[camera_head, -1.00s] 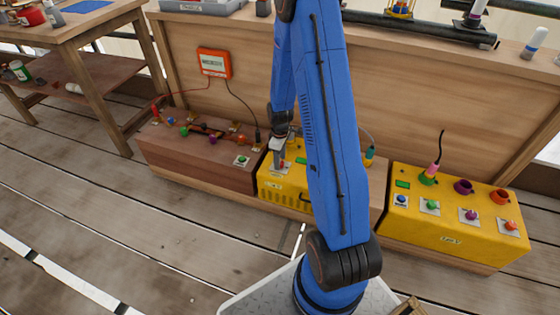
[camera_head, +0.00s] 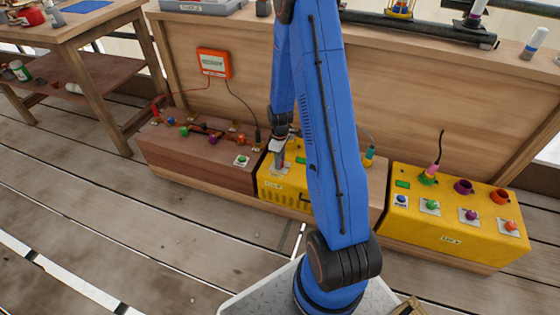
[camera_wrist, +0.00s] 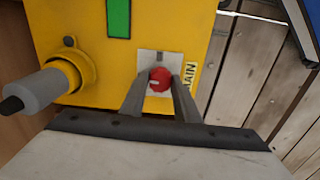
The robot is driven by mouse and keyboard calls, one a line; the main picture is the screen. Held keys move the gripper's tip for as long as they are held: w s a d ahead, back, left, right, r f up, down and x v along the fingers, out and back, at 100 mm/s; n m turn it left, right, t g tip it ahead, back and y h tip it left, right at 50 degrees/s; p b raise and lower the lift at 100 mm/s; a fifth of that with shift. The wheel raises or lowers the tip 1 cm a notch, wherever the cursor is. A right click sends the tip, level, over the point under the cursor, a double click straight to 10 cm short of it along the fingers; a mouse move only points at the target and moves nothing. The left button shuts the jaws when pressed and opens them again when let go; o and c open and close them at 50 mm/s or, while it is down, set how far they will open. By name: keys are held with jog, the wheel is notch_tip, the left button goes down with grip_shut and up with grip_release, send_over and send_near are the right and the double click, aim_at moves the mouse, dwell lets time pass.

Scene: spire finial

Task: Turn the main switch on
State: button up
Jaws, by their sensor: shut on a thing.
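The main switch (camera_wrist: 160,79) is a red knob on a pale square plate, with a label reading MAIN beside it in the wrist view. It sits on top of a yellow box (camera_wrist: 75,28), which also shows in the head view (camera_head: 270,186), partly hidden behind my blue arm. My gripper (camera_wrist: 162,86) has its two fingers on either side of the red knob, shut on it. In the head view my gripper (camera_head: 279,160) reaches down onto the front left part of the box top. A green rectangle (camera_wrist: 118,17) shows on the box.
A grey plug in a yellow socket (camera_wrist: 52,82) stands beside the switch. A brown box (camera_head: 200,160) with coloured knobs is to the left, and another yellow box (camera_head: 450,225) with several knobs is to the right. An orange meter (camera_head: 214,64) hangs on the wooden panel.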

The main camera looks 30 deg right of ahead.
jog(key=shift+m, duration=0.3)
jog(key=m, duration=0.3)
jog(key=shift+m, duration=0.4)
jog(key=m, duration=0.4)
jog(key=shift+m, duration=0.3)
jog(key=m, duration=0.4)
jog(key=shift+m, duration=2.2)
jog(key=o, duration=1)
jog(key=shift+o, duration=0.2)
